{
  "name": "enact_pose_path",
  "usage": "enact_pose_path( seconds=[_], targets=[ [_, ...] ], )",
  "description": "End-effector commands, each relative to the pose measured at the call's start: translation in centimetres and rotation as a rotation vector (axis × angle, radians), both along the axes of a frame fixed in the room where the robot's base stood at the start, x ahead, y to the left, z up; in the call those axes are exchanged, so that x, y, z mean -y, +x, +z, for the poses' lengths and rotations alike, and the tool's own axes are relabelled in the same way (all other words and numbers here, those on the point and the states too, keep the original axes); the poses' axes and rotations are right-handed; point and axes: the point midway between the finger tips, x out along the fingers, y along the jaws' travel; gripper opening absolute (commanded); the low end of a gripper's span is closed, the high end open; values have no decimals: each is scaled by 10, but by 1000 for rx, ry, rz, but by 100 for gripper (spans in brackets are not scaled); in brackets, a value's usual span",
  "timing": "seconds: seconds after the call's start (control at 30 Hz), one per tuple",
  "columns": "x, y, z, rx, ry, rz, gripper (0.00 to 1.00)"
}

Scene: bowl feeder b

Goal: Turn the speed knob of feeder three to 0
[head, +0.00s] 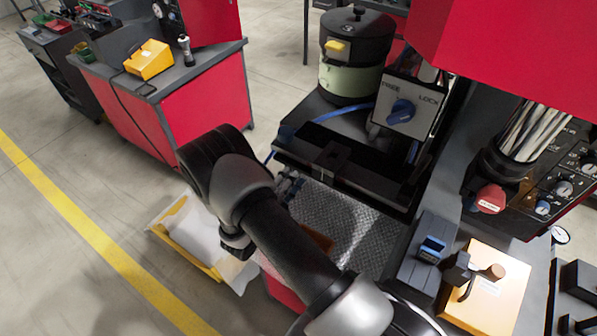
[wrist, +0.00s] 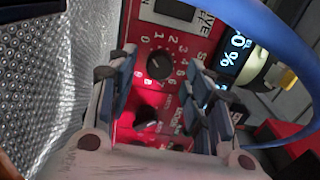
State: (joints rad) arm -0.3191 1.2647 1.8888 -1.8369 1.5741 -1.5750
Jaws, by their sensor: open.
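In the wrist view, a red control panel (wrist: 150,28) carries a round black knob (wrist: 159,65) inside a white numbered scale. Where the knob's pointer stands is too small to tell. A display (wrist: 238,55) right of the knob shows "0 %" in blue; more digits may be hidden. A second dark knob (wrist: 146,118) sits lower between the fingers under red light. In the head view my arm hides the panel and the gripper cannot be made out.
A blue cable (wrist: 285,40) curves close past the right finger. A dimpled metal plate (wrist: 50,60) lies to the left. In the head view, a FREE/LOCK box with a blue knob (head: 401,111) and a yellow box (head: 490,290) stand right of my arm.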

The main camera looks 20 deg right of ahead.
Motion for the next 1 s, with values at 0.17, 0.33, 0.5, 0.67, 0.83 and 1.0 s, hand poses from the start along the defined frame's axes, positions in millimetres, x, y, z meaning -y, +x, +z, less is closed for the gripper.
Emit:
enact_pose_path(
  seconds=[0.17,0.33,0.5,0.67,0.83,1.0],
  targets=[
    [-35,-21,0,-1,0,7,47],
    [-62,-40,0,0,0,5,47],
    [-77,-50,0,-1,1,2,47],
    [-80,-53,0,-1,1,0,47],
    [-80,-53,0,-1,1,0,47],
    [-80,-53,0,0,0,0,47]
  ],
)
